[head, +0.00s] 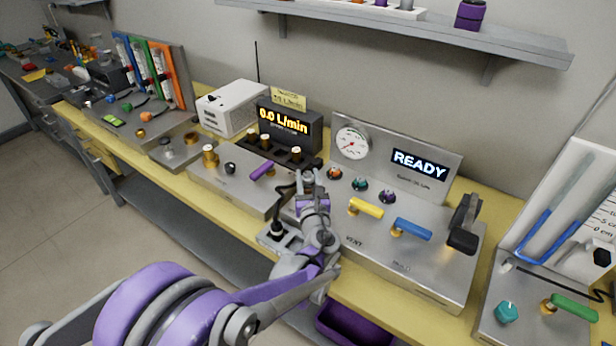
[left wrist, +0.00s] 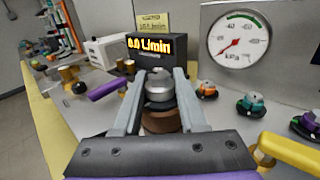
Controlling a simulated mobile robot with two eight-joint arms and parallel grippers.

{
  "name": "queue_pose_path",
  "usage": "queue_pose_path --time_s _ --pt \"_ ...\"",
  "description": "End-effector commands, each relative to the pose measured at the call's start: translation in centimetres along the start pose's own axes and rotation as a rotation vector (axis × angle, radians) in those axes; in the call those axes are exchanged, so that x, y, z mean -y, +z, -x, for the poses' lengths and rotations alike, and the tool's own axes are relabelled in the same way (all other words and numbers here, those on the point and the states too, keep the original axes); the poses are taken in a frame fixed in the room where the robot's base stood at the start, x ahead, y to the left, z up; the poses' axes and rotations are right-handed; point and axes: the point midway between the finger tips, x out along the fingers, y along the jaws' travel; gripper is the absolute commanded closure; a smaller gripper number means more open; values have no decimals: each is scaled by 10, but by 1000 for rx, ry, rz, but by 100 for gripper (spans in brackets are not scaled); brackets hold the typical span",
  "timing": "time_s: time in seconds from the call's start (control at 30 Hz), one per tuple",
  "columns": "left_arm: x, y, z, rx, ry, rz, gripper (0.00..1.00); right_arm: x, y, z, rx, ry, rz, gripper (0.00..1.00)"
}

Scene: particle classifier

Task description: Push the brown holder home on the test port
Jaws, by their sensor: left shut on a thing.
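My left gripper (head: 308,182) is over the left end of the READY panel's base (head: 372,240). In the left wrist view its two grey fingers (left wrist: 158,92) are shut on the brown holder (left wrist: 161,122), which lies between them. A silver, stepped round metal part (left wrist: 160,88) shows just beyond the brown part, also between the fingers. In the head view the gripper hides the holder. I cannot pick out the test port apart from these parts, nor tell how far the holder sits on it.
A purple lever (head: 262,171) lies left of the gripper. Yellow (head: 366,207) and blue (head: 412,229) levers stand to its right. Three coloured knobs (head: 360,184) and a dial gauge (head: 352,142) are close behind. A flow display (head: 284,121) reads 0.0 L/min.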

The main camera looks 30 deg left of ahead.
Motion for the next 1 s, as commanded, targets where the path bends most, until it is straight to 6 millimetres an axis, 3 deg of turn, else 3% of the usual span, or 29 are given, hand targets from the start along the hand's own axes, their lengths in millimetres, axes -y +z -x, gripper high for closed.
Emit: queue_pose_path --time_s 0.77,0.8,0.97,1.0 --pt "0 -19 0 0 0 0 100 0 8 -14 5 0 0 0" --pt "0 -19 0 0 0 0 53 0 8 -14 5 0 0 0" --pt "0 -18 0 0 0 0 25 0 7 -13 5 0 0 0" --pt "0 -18 0 0 0 0 24 0 7 -13 5 0 0 0"
